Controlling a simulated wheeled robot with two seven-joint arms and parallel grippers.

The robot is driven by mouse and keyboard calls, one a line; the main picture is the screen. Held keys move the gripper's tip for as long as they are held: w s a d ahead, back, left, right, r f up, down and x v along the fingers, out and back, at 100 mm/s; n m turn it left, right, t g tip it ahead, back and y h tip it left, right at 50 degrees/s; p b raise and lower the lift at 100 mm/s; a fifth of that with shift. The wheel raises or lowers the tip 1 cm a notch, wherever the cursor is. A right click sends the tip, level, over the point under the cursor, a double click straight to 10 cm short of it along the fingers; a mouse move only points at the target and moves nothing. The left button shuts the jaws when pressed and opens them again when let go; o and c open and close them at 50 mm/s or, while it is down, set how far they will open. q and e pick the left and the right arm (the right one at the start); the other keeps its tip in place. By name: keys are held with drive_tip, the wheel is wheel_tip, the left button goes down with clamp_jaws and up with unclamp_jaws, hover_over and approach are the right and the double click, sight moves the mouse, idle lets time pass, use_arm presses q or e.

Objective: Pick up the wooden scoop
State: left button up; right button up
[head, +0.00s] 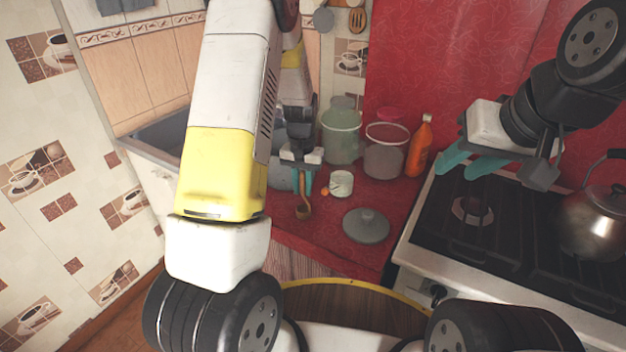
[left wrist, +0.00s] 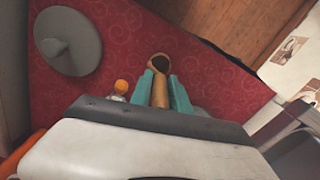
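The wooden scoop (head: 303,211) shows over the red counter (head: 330,240) in the head view, bowl toward me. In the left wrist view, its round hollow bowl (left wrist: 160,63) sticks out beyond the fingertips. My left gripper (head: 303,188) reaches down from above, and its teal fingers (left wrist: 162,92) are closed on both sides of the scoop's handle. I cannot tell whether the scoop still touches the counter. My right gripper (head: 462,174) hangs over the stove's left side, empty, with its teal fingers apart.
A white cup (head: 340,183) and a grey round lid (head: 367,225) lie right of the scoop. Two glass jars (head: 341,138) and an orange bottle (head: 420,146) stand behind. The stove (head: 470,235) with a kettle (head: 592,222) is at right; a sink (head: 160,135) is at left.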

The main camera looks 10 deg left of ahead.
use_arm(q)
clamp_jaws()
drive_tip(key=shift+r, duration=0.15)
